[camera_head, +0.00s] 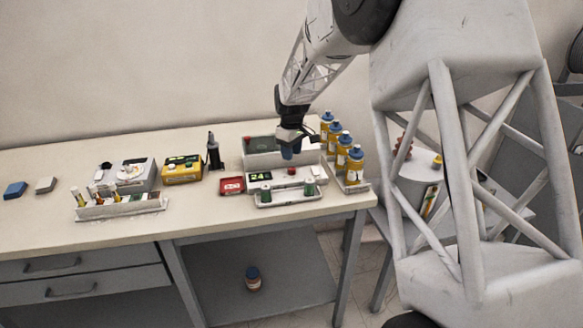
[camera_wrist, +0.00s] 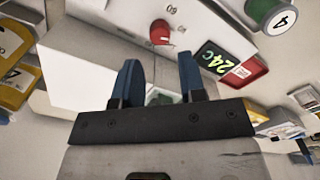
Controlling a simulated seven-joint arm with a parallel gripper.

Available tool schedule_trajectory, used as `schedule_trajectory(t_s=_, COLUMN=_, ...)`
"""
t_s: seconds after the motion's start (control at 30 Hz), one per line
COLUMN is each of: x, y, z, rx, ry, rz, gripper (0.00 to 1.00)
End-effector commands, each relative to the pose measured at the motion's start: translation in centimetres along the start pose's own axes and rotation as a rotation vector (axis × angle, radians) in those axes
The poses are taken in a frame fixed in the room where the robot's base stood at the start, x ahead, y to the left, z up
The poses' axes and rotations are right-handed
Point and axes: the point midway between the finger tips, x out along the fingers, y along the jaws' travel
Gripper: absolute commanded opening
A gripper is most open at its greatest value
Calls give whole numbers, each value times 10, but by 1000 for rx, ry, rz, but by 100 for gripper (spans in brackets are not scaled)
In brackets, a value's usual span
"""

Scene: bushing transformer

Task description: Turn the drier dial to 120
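The dial shows small in the head view (camera_head: 292,171). My gripper (camera_head: 291,153) is above the drier, its blue fingers pointing down. In the wrist view my gripper (camera_wrist: 159,62) is open and empty, fingers apart from the dial.
Several yellow bottles with blue caps (camera_head: 343,152) stand close on the right. A red tray (camera_head: 232,186) and a yellow device (camera_head: 182,170) are to the left. The bench's front left (camera_head: 60,221) is clear.

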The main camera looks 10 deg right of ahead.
Motion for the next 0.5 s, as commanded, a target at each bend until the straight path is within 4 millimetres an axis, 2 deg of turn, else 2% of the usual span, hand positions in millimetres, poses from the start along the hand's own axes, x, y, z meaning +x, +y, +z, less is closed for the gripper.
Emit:
schedule_trajectory(t_s=0.3, x=39, y=0, z=0, rx=0, ry=-2, rz=-2, gripper=38)
schedule_trajectory(t_s=0.5, x=56, y=0, z=0, rx=0, ry=0, rz=0, gripper=38)
